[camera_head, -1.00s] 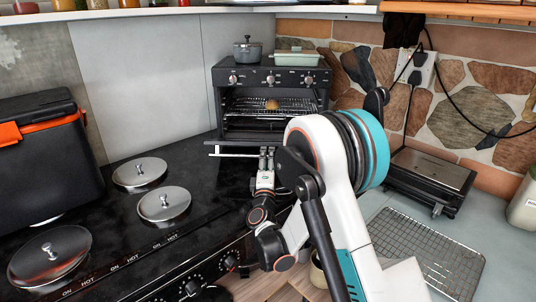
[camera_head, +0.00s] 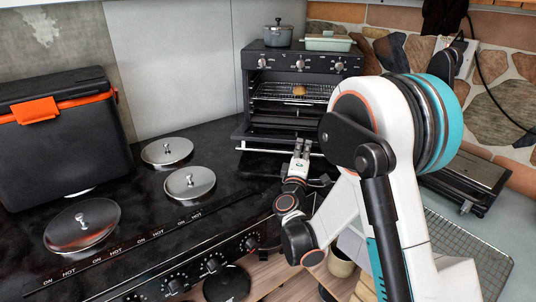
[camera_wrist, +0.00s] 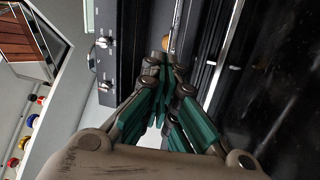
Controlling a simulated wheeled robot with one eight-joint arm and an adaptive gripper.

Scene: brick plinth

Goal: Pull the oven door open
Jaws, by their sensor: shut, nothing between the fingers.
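The black toaster oven (camera_head: 300,62) stands at the back of the counter, its cavity showing. Its door (camera_head: 270,133) is folded down and forward at the front, with a silver bar handle (camera_head: 258,150) along its edge. My gripper (camera_head: 303,143) is shut and empty, at the right part of the handle; whether it touches the bar is unclear. In the wrist view, the fingertips (camera_wrist: 165,62) are together beside the oven's control panel (camera_wrist: 124,45), and the bright handle bar (camera_wrist: 224,55) runs to their right. My arm hides the oven's lower right.
A wire rack (camera_head: 275,91) in the oven holds a brown food item (camera_head: 299,90). A pot (camera_head: 278,34) and a green dish (camera_head: 328,42) sit on top. Hob lids (camera_head: 190,183), a black box (camera_head: 62,135) and a grill (camera_head: 465,186) stand around.

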